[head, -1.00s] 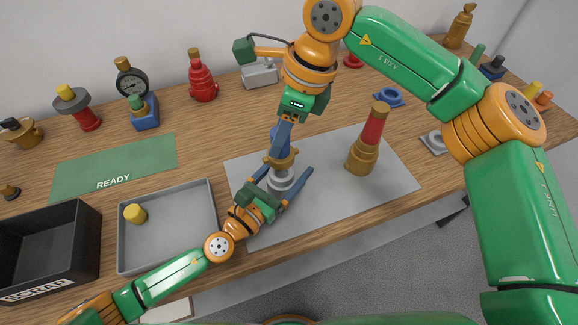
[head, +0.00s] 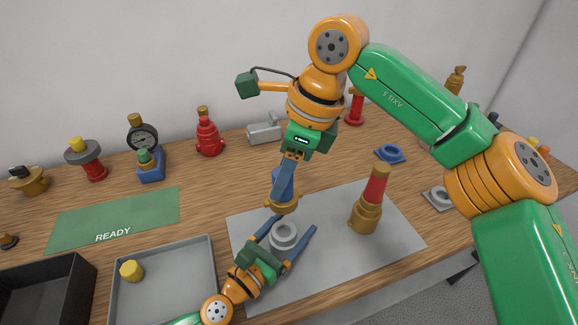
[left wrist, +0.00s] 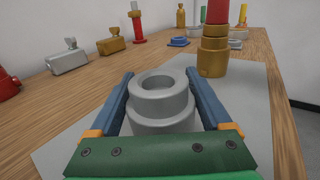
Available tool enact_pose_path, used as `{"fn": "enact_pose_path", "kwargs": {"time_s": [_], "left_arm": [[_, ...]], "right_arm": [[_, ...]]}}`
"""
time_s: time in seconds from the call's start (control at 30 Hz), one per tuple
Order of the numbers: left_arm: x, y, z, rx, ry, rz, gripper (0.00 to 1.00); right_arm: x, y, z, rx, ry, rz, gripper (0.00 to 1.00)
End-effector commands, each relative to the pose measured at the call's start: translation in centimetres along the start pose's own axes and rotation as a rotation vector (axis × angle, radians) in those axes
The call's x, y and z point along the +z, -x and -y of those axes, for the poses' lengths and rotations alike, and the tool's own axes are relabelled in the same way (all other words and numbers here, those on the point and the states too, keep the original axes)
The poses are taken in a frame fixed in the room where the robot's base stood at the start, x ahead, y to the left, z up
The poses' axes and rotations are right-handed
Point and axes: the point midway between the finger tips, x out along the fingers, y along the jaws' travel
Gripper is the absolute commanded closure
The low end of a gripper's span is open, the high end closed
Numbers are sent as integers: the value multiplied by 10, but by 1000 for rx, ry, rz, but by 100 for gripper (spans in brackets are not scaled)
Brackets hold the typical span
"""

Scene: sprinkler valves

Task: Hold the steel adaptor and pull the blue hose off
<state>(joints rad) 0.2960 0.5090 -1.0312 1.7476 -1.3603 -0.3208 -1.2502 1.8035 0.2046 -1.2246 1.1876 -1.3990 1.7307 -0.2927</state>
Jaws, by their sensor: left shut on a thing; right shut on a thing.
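The steel adaptor (head: 284,236), a light grey stepped ring with an open top, stands upright on the grey mat. My left gripper (head: 297,223) is shut on it, with one blue finger on each side. In the left wrist view the adaptor (left wrist: 160,102) sits between the fingers, and nothing is in its bore. My right gripper (head: 287,178) points down from above, shut on the blue hose (head: 280,184), which ends in a brass collar (head: 283,204). The collar is above the adaptor and apart from it. The right fingers partly hide the hose.
A brass and red fitting (head: 366,212) stands on the mat (head: 330,275), right of the adaptor. A grey tray (head: 180,290) with a yellow plug (head: 131,270), a black bin (head: 75,275) and the green READY mat (head: 120,215) lie left. Several valves line the back.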

Motion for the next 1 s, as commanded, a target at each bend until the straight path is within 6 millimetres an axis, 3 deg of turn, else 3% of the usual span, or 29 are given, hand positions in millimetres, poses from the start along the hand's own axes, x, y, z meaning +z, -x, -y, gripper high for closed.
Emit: {"fn": "enact_pose_path", "kwargs": {"time_s": [0.1, 0.13, 0.2, 0.6, 1.0], "left_arm": [[-1, 0, 0, -1, 0, -2, 85], [-1, 0, 0, -1, 0, -2, 13], [-1, 0, 0, 0, 0, -1, 0], [-1, 6, 0, 0, 0, -2, 0], [-2, 105, 0, 0, -2, -7, 0]], "right_arm": [[0, 0, 0, 0, 0, 0, 100], [0, 0, 0, 0, 0, 0, 100], [0, 0, 0, 0, 0, 0, 100], [0, 0, 0, 0, 0, 0, 100], [0, 0, 0, 0, 0, 0, 100]]}}
